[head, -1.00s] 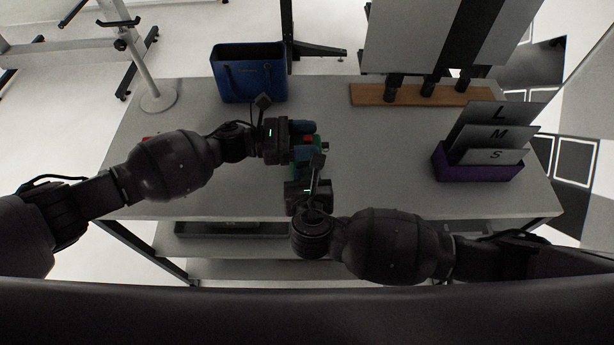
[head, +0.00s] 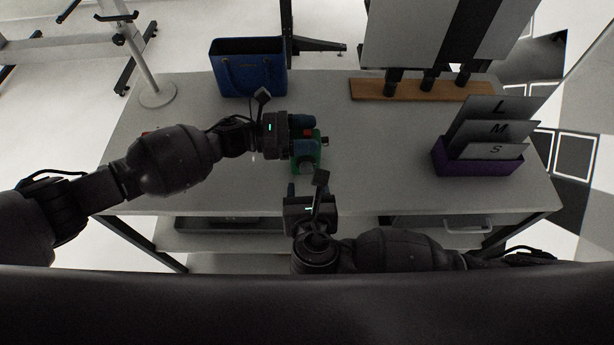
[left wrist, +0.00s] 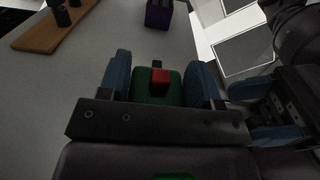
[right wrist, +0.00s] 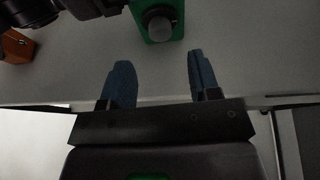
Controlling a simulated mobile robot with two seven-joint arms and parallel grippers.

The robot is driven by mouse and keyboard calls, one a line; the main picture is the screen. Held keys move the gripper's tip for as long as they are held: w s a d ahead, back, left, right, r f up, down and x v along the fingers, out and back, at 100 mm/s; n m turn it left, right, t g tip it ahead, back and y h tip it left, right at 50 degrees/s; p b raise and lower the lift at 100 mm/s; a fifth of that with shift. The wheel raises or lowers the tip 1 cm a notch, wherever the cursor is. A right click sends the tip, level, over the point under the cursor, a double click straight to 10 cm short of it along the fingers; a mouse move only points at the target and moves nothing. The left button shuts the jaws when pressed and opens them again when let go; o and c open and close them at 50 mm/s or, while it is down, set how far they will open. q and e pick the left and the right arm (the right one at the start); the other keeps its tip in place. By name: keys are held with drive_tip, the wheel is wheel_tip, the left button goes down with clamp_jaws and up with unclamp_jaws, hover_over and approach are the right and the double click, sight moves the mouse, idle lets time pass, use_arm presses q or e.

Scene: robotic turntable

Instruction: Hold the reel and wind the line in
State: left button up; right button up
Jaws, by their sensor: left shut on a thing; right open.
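The reel (head: 318,161) is a small green body with a red part on top and a round grey knob on its near side. My left gripper (head: 309,138) is shut on it, one blue finger on each side. The left wrist view shows the green body (left wrist: 149,96) between the fingers. My right gripper (head: 306,188) is open and empty at the table's front edge, nearer than the reel and apart from it. In the right wrist view the reel's grey knob (right wrist: 160,24) lies beyond the open fingers. I cannot make out any line.
A blue bag (head: 248,75) stands at the back left beside a pole base (head: 158,95). A wooden board (head: 420,90) with posts is at the back right. A purple holder (head: 470,163) with lettered cards stands at the right. The table's middle right is clear.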

drive_tip(key=shift+v, duration=2.7)
use_arm(q)
drive_tip(key=o, duration=1.1)
drive_tip(key=shift+a, duration=0.1)
